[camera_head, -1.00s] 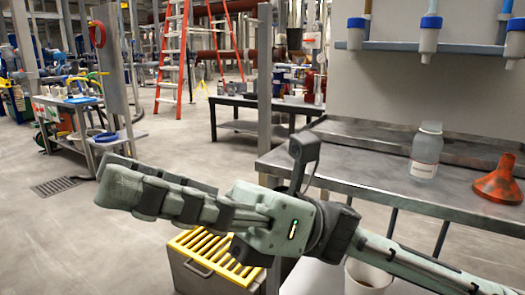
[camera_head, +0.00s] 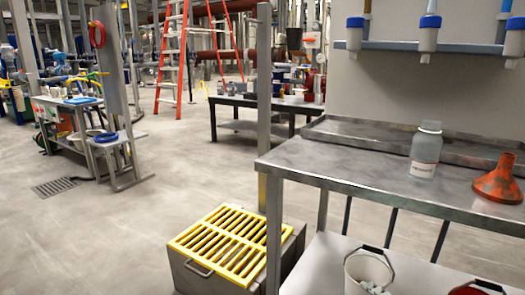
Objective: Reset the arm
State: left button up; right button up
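Neither of my arms or grippers shows in the head view now.
A box with a yellow slatted top (camera_head: 235,243) stands on the floor left of the bench. A bucket (camera_head: 368,270) with pale pieces in it is on the lower shelf. A red ladder (camera_head: 173,55) and a dark table (camera_head: 262,103) stand farther back. Open floor lies at the left.

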jog(key=s+d+f+m+g+h, duration=0.4)
jog(key=s+d+f, duration=0.3)
jog(key=s+d, duration=0.1)
jog(key=a+f+m+y, duration=0.1)
jog(key=a+m+y, duration=0.1)
jog(key=a+m, duration=0.35)
pick_arm(q)
jog(key=s+a+f+g+p, duration=0.2)
jog(key=a+f+p, duration=0.1)
jog(key=f, duration=0.3)
jog(key=s+a+f+n+g+y+p, duration=0.1)
jog(key=s+a+f+g+p, duration=0.2)
jog(key=f, duration=0.3)
jog(key=shift+s+y, duration=0.3)
pick_arm(e)
jog(key=s+d+f+g+h, duration=0.1)
jog(key=s+d+f+g, duration=0.1)
jog(key=f, duration=0.4)
jog(key=s+d+f+g+h, duration=0.1)
jog(key=s+d+f+g, duration=0.2)
jog(key=f, duration=0.3)
jog(key=shift+s+d, duration=0.55)
jog(key=shift+s, duration=0.1)
